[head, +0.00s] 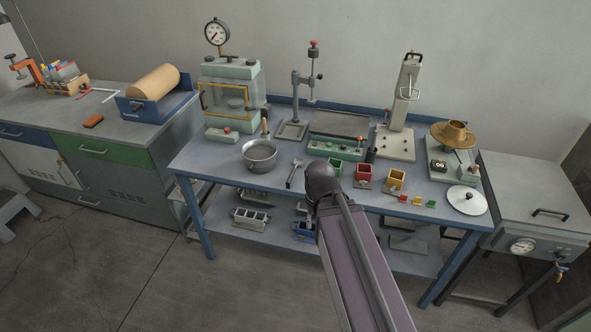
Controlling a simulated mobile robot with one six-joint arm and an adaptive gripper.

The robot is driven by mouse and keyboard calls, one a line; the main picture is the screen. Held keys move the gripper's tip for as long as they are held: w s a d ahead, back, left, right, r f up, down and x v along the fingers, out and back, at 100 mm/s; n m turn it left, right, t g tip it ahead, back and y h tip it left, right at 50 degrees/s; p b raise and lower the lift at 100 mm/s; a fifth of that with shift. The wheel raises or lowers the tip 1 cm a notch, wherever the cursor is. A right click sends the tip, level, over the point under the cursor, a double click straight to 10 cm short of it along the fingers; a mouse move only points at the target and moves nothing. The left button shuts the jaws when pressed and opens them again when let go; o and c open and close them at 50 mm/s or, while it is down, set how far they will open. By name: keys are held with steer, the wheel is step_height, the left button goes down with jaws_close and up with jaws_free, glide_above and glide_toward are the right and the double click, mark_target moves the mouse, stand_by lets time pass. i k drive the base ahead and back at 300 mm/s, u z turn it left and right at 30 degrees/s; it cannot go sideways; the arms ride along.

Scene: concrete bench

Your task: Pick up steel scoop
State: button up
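A small grey metal tool (294,173), perhaps the steel scoop, lies on the blue bench between the steel pan and my arm. It is too small to make out its shape surely. My arm rises from the bottom of the picture, and its dark rounded joint is just right of this tool.
A steel pan (260,165) is left of the tool. Red (363,176) and yellow (396,182) cube moulds stand right of my arm. A green-based balance (335,146) is behind.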

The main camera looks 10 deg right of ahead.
mark_target(298, 161)
steer(key=k, duration=1.35)
steer(key=u, duration=0.4)
steer(key=i, duration=1.65)
steer(key=z, duration=0.65)
